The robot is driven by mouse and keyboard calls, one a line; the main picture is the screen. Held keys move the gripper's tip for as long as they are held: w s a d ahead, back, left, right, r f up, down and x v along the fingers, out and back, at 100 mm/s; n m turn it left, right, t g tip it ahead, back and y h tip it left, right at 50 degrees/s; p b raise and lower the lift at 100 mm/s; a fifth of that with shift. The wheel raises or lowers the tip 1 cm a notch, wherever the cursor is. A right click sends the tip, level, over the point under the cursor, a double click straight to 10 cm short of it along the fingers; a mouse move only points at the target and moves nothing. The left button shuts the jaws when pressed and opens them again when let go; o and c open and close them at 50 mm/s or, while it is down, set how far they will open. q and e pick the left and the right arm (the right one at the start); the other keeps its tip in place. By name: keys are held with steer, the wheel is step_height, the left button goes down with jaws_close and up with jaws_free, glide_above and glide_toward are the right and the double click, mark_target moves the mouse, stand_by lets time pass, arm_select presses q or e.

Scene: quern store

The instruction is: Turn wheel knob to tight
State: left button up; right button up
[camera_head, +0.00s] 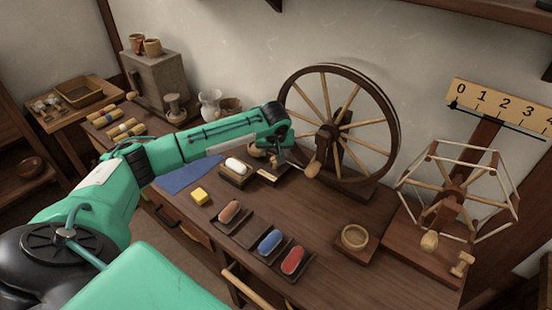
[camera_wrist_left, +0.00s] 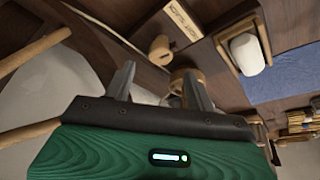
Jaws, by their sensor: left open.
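The spinning wheel (camera_head: 338,128) stands at the back of the bench, with a wooden handle (camera_head: 312,170) at its front. A small wooden knob (camera_head: 257,151) is left of my left gripper (camera_head: 282,157), behind a pale label plate (camera_head: 271,173). In the left wrist view, my left gripper (camera_wrist_left: 158,85) is open, its fingers pointing at the bench. A round wooden knob (camera_wrist_left: 185,80) appears near one finger, partly hidden by it. Another wooden piece (camera_wrist_left: 160,48) shows beyond the fingertips, near the lettered plate (camera_wrist_left: 181,20). No contact is visible. My right gripper is out of view.
A white block in a tray (camera_head: 235,166) and a blue cloth (camera_head: 190,174) lie left of the wheel. Dark trays (camera_head: 259,256) with coloured rolls are in front. A yarn winder (camera_head: 455,200) stands right. The bench right of the trays is partly clear.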

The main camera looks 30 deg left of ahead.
mark_target(275, 161)
arm_select(q)
steer(key=x, duration=0.5)
steer(key=shift+f, duration=0.1)
steer(key=shift+w+a+f, duration=0.1)
steer(key=shift+w+f, duration=0.05)
steer(key=shift+f, duration=0.1)
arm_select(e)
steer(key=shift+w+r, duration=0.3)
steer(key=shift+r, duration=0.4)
arm_select(q)
steer(key=c, duration=1)
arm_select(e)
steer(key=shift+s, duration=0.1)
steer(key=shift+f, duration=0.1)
